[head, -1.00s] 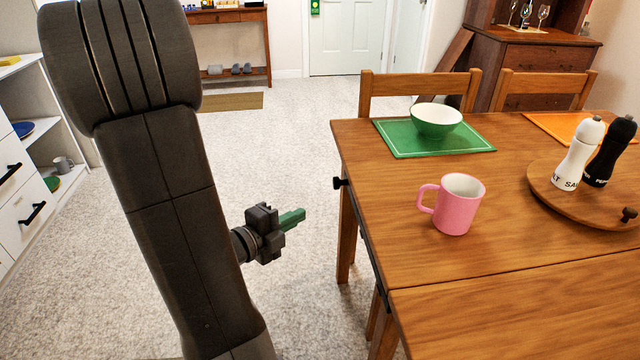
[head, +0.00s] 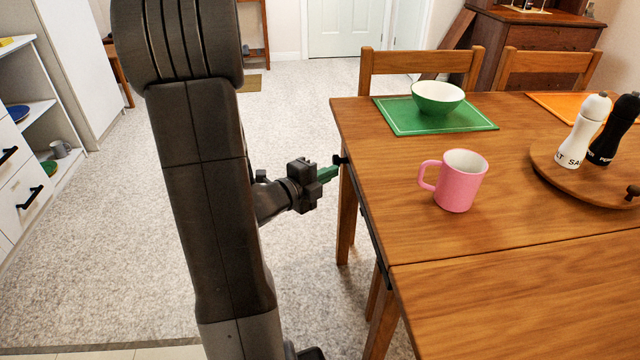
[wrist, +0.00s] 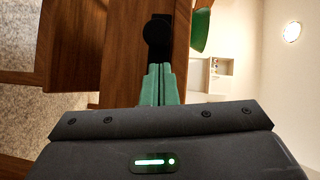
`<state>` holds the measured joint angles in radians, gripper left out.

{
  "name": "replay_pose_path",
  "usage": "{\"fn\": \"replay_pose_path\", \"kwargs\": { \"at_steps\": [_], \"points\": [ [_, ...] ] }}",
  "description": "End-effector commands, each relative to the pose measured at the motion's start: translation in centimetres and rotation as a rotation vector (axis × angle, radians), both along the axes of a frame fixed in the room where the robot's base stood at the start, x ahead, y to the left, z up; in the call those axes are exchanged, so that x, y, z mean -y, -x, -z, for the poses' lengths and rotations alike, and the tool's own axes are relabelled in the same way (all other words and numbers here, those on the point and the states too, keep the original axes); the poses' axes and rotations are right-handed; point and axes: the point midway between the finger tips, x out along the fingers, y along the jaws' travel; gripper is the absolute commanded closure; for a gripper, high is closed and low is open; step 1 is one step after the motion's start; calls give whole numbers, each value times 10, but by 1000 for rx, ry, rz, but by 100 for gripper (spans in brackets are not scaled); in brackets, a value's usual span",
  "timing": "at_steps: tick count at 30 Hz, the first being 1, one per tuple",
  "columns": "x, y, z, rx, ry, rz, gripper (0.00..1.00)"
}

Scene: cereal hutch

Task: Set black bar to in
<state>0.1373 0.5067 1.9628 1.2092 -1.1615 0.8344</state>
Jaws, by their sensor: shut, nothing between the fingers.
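A black bar (head: 374,232) runs along the left side of the wooden table, just below the tabletop. A round black knob (head: 340,160) sticks out from that side near the far left corner. In the wrist view the knob (wrist: 157,31) lies straight ahead of my fingertips, against the brown wood. My gripper (head: 333,172) has green fingers, shut together and empty, pointing at the knob. The fingers (wrist: 158,72) show side by side in the wrist view. I cannot tell whether they touch the knob.
On the table (head: 530,215) are a pink mug (head: 460,185), a green bowl (head: 437,97) on a green mat (head: 398,124), and salt and pepper mills on a round wooden tray (head: 560,180). Chairs stand behind. White drawers (head: 20,190) are at left.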

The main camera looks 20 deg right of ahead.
Motion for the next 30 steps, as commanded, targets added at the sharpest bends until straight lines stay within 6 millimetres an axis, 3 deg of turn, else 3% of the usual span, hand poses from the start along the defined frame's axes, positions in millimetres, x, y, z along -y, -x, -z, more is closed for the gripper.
{"fn": "replay_pose_path", "kwargs": {
  "at_steps": [6,17,25,30],
  "points": [
    [6,-16,3,1,-1,-1,100],
    [6,-17,3,0,0,-1,100],
    [14,-48,3,2,-1,0,100],
    [15,-53,3,0,0,-1,100]
  ]
}}
